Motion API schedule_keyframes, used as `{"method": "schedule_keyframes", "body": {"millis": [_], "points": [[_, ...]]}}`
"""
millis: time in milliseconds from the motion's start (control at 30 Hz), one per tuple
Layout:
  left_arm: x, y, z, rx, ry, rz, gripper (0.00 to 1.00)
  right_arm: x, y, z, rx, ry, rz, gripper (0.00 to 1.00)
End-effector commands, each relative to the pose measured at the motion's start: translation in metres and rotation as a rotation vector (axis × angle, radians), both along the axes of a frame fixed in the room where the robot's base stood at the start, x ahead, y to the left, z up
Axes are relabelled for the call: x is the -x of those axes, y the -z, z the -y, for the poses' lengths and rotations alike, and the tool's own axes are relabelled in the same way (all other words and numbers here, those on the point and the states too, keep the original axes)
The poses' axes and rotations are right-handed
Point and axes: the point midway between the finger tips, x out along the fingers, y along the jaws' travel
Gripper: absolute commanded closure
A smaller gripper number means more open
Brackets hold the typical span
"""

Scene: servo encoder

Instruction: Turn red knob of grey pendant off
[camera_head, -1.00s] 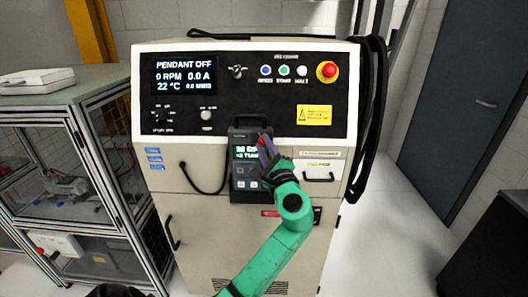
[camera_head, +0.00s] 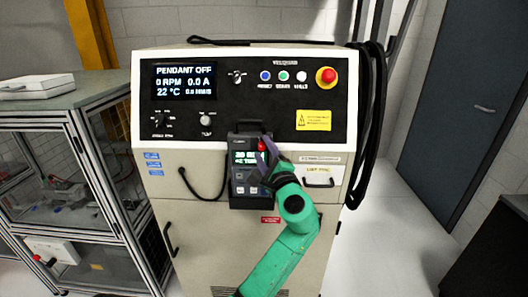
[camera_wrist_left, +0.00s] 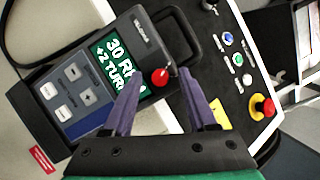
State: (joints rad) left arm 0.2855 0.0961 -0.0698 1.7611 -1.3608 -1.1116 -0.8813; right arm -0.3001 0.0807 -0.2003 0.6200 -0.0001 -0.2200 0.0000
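The grey pendant (camera_head: 238,185) hangs upright on the front of the cabinet, and its green screen reads about 30 RPM and +2 turns. Its red knob (camera_head: 262,145) sits at the upper right of the pendant face; it also shows in the left wrist view (camera_wrist_left: 160,77). My left gripper (camera_wrist_left: 164,72) has its purple fingers spread apart, with the knob showing between the fingertips in that view. I cannot tell whether either finger touches the knob. In the head view the left gripper (camera_head: 267,155) is just beside and below the knob. My right gripper is not in view.
The cabinet panel's display (camera_head: 185,81) reads PENDANT OFF. A red emergency button (camera_head: 326,76) on yellow, coloured buttons and small black knobs are on the panel. A black cable (camera_head: 368,120) hangs on the right, and a glass-sided workbench (camera_head: 75,185) stands on the left.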

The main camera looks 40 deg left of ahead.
Motion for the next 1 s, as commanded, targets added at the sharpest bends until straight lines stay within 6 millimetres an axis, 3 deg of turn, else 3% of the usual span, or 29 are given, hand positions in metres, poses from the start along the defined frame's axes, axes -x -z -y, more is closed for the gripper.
{"method": "schedule_keyframes", "body": {"millis": [200,333,700,833,1000], "points": [[0.000,0.000,0.001,-0.001,0.000,0.000,0.42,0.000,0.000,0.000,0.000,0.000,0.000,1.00],[0.006,0.004,0.012,0.000,0.002,0.000,0.42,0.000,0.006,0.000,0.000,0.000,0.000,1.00],[0.059,0.021,0.098,0.004,0.002,0.001,0.42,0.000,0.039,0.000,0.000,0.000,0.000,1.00],[0.071,0.021,0.117,0.001,0.001,-0.001,0.42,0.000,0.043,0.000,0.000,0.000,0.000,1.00],[0.075,0.020,0.124,0.001,-0.001,0.000,0.42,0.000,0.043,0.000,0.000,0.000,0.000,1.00]]}}
